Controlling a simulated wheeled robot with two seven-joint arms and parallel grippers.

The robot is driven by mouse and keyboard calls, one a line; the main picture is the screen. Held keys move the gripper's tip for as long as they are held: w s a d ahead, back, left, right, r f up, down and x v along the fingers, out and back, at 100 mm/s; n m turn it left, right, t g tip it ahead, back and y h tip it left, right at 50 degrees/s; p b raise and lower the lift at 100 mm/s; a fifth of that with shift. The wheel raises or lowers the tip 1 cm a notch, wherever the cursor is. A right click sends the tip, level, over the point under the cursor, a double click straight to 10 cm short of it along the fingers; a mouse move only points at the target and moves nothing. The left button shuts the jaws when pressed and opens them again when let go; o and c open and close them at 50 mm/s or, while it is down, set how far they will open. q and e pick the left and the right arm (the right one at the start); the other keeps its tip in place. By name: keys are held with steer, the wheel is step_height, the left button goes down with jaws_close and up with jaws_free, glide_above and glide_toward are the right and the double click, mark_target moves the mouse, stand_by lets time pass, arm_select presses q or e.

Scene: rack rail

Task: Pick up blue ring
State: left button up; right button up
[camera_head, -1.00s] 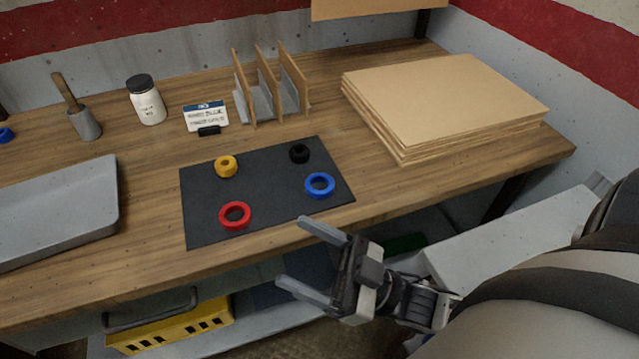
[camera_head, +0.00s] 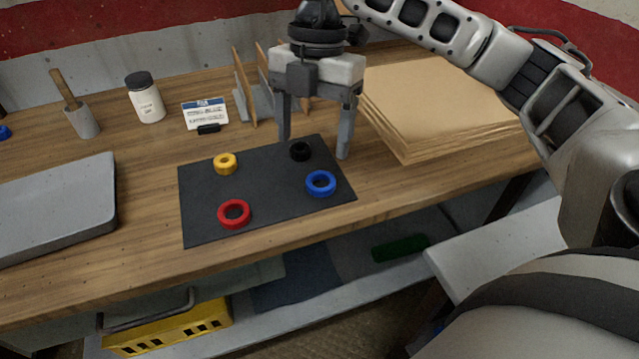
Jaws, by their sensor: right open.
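The blue ring (camera_head: 321,174) lies flat at the right side of the dark mat (camera_head: 268,210) on the wooden workbench. My right gripper (camera_head: 314,150) points down above the back right part of the mat, with its two fingers wide apart and nothing between them. Its fingertips appear behind the blue ring in the picture and apart from it. The black ring (camera_head: 300,145) shows between the fingers; how far below them it lies is hard to tell. My left gripper is not in view.
A yellow ring (camera_head: 225,162) and a red ring (camera_head: 234,206) lie on the mat. A stack of boards (camera_head: 440,105) is at right, a wooden divider rack (camera_head: 243,88) behind my gripper. A white bottle (camera_head: 145,100), label card (camera_head: 205,115) and grey tray (camera_head: 60,205) stand left.

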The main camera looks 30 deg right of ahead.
steer(key=w+d+r+m+t+h, duration=0.2)
steer(key=d+r, duration=0.1)
steer(key=d, duration=0.1)
glide_above(321, 181)
steer(key=f, duration=1)
steer(key=shift+s+d+f, duration=0.1)
steer(key=shift+s, duration=0.3)
steer(key=shift+w+f+p, duration=0.2)
steer(key=shift+f+p, duration=0.1)
steer(key=shift+f, duration=1.1)
steer(key=shift+w+f+p, duration=0.2)
steer(key=shift+f+p, duration=0.1)
steer(key=shift+f, duration=1.1)
steer(key=c, duration=1.1)
